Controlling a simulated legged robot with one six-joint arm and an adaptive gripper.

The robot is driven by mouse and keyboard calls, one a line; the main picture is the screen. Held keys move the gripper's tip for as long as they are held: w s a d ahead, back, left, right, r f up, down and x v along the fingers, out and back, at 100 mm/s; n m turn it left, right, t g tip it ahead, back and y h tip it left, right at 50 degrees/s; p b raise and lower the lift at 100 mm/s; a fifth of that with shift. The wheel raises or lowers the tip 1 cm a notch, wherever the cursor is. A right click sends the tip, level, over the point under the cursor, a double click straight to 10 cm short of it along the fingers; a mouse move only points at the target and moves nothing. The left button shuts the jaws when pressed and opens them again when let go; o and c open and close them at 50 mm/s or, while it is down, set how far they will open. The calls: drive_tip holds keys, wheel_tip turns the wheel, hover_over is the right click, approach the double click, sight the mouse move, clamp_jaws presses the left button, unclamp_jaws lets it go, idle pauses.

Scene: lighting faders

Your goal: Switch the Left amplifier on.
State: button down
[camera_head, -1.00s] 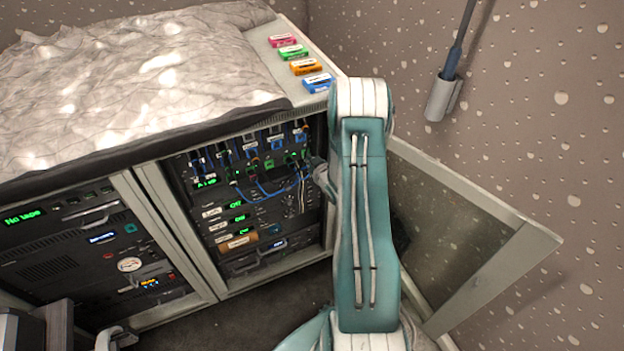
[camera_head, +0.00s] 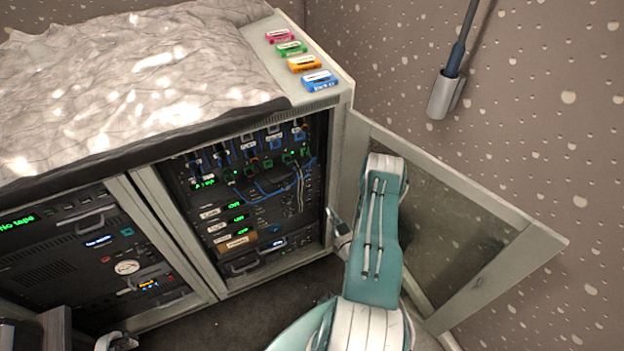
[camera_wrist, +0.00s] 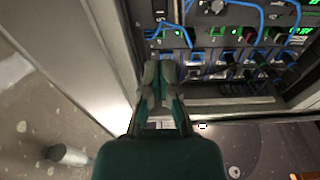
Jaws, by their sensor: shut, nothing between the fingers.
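The open equipment rack (camera_head: 262,192) holds several units. A column of small green displays (camera_head: 237,218) with pale labels (camera_head: 211,214) beside them sits at its lower left. The lettering is too small for me to tell which unit is the Left amplifier or where its switch is. My gripper (camera_head: 331,212) is at the rack's right front edge, apart from the displays. In the wrist view, my gripper (camera_wrist: 160,65) is shut and empty, with sockets and blue cables beyond its fingertips.
A glass door (camera_head: 455,215) stands open on the right, close beside my arm. Several coloured cassettes (camera_head: 303,64) lie on the cabinet top. A second rack (camera_head: 90,260) is at left. Blue cables (camera_head: 270,188) hang across the rack's front.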

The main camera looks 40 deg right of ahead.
sight(310, 175)
drive_tip(key=x, duration=1.4)
drive_tip(key=shift+d, duration=0.1)
drive_tip(key=shift+w, duration=0.15)
drive_tip(key=shift+w+d+r+g, duration=0.1)
drive_tip(key=shift+w+r+g, duration=0.1)
drive_tip(key=shift+g, duration=0.1)
drive_tip(key=shift+f, duration=0.1)
